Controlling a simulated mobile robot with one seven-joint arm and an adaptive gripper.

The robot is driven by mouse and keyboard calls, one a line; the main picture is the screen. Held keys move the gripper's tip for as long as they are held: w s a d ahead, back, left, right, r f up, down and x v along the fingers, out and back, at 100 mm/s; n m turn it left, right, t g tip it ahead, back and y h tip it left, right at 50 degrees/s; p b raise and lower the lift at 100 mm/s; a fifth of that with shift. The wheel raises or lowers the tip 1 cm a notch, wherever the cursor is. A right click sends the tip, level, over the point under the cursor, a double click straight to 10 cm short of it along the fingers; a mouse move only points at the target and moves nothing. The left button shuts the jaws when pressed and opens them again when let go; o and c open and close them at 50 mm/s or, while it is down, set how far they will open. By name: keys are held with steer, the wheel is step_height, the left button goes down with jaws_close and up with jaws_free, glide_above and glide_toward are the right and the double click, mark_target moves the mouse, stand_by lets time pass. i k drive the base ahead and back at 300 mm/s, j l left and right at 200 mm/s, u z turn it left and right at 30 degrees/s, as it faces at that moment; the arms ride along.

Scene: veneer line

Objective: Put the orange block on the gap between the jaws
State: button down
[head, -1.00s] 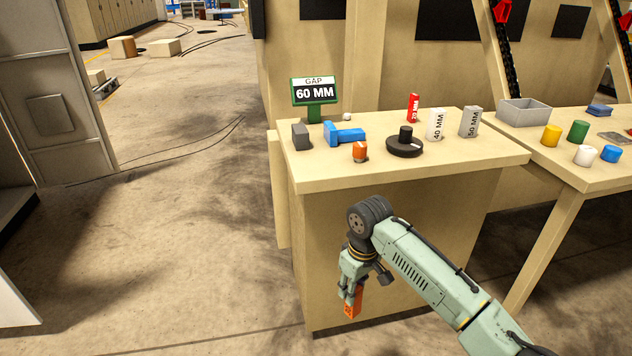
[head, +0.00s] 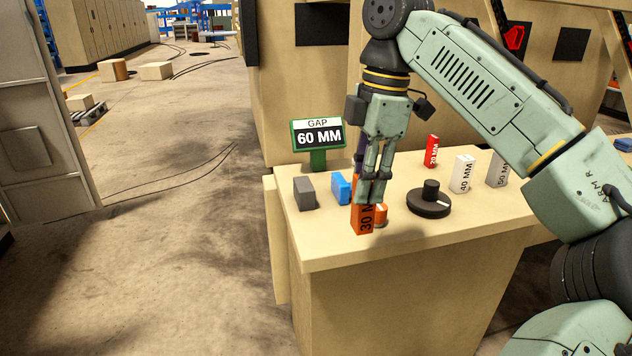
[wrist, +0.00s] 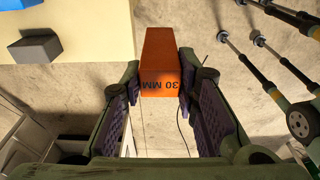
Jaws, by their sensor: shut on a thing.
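The orange block (head: 362,222), marked 30 MM, is held upright in my gripper (head: 372,192). In the wrist view the orange block (wrist: 161,62) sits between both fingers of my gripper (wrist: 160,88). In the head view it appears in front of the table's near part; its height above the top cannot be told. The grey jaw (head: 305,193) and the blue jaw (head: 340,188) stand on the table with a gap between them, left of my gripper. The grey jaw (wrist: 38,48) also shows in the wrist view.
A green sign (head: 318,138) reading GAP 60 MM stands behind the jaws. A small orange piece (head: 381,214) is partly hidden behind the held block. A black dial (head: 429,202) and red (head: 432,152), white (head: 461,174) and grey (head: 497,169) blocks stand to the right.

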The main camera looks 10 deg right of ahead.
mark_target(325, 199)
steer(key=i, duration=0.85)
